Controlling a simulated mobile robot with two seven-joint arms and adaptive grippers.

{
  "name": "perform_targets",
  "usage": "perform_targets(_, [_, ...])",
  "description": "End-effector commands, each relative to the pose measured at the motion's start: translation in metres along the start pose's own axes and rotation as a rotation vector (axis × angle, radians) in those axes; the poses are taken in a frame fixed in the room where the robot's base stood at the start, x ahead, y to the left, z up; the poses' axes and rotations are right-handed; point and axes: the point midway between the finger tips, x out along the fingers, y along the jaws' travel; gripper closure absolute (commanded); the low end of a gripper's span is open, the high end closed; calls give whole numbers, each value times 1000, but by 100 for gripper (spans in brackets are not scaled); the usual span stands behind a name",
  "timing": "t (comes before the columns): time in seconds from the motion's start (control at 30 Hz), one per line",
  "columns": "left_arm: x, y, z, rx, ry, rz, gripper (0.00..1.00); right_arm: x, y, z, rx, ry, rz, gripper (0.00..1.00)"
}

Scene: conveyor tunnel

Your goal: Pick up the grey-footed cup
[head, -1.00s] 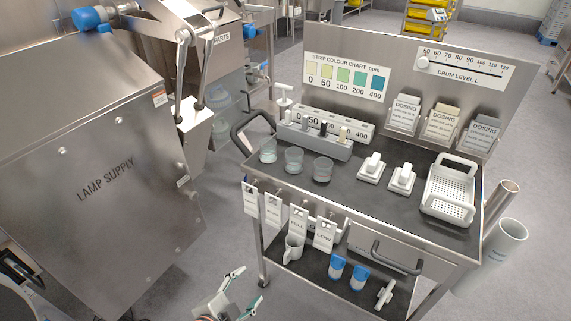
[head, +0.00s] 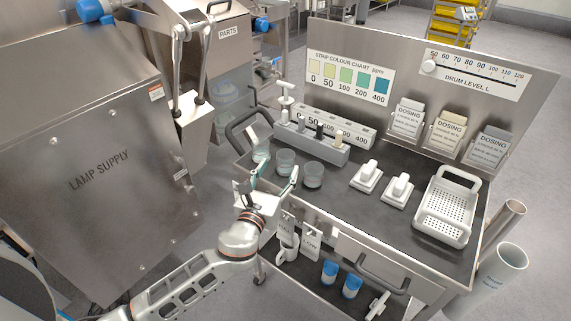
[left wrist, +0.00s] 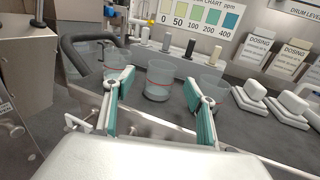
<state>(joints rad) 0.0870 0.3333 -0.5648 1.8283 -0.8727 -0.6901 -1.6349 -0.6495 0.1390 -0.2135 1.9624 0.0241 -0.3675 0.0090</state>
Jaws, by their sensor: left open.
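Three clear cups stand in a row at the left of the cart top: a left cup (head: 261,148), a middle cup (head: 285,161) and a right cup (head: 313,174). I cannot tell for sure which has the grey foot. My left gripper (head: 273,172) is open and empty at the cart's front edge, in front of the cups. In the left wrist view, the middle cup (left wrist: 159,80), with a red line around it, appears between the open fingers (left wrist: 160,88) and beyond them. The left cup (left wrist: 114,58) and right cup (left wrist: 209,90) are partly hidden behind the fingers. My right gripper is out of view.
A grey rack (head: 312,143) stands close behind the cups. White blocks (head: 367,175) and a white basket (head: 446,208) stand to the right. A dark handle (head: 243,124) curves at the cart's left end. The lamp supply cabinet (head: 95,160) is left of the cart.

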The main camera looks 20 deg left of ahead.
Motion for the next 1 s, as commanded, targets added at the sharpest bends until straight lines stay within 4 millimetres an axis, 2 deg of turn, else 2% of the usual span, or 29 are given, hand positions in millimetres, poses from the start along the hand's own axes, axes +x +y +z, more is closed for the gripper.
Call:
perform_targets(0.4, [51, -3, -7, -4, 1, 0, 44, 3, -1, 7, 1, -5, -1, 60])
perform_targets(0.7, [56, -3, -7, -5, 2, 0, 44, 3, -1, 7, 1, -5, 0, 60])
perform_targets(0.73, [55, -3, -7, -6, 2, 0, 49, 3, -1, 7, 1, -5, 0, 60])
perform_targets(0.8, [55, -3, -8, -6, 2, 0, 68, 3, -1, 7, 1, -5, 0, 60])
perform_targets(0.87, [55, -3, -8, -6, 2, 0, 81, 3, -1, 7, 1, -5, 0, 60])
perform_targets(1.0, [55, -3, -8, -6, 2, 0, 81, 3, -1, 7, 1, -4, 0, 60])
